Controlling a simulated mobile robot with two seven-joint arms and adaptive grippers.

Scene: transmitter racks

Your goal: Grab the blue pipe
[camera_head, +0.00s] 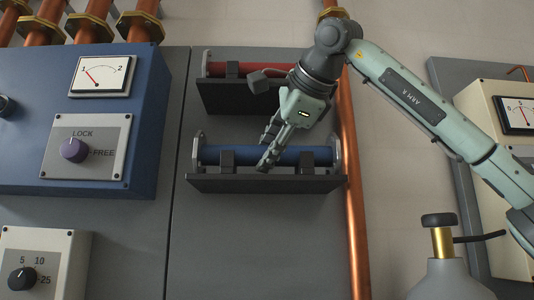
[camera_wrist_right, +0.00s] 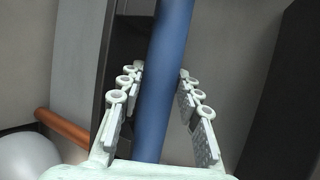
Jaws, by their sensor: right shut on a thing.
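The blue pipe (camera_head: 303,157) lies level across a dark shelf (camera_head: 265,184), between grey end brackets and on dark supports. My right gripper (camera_head: 267,150) reaches down from the upper right, with its fingers at the middle of the pipe. In the right wrist view the blue pipe (camera_wrist_right: 163,85) runs between the two fingers of the right gripper (camera_wrist_right: 158,100), which are shut on it. The far finger is partly hidden behind the pipe in the head view. My left gripper is not in view.
A red pipe (camera_head: 232,69) sits on a shelf above, close to my right arm. A copper pipe (camera_head: 356,220) runs vertically just right of the shelves. A blue panel (camera_head: 150,130) stands at left, and a grey cylinder with a brass neck (camera_head: 445,243) at lower right.

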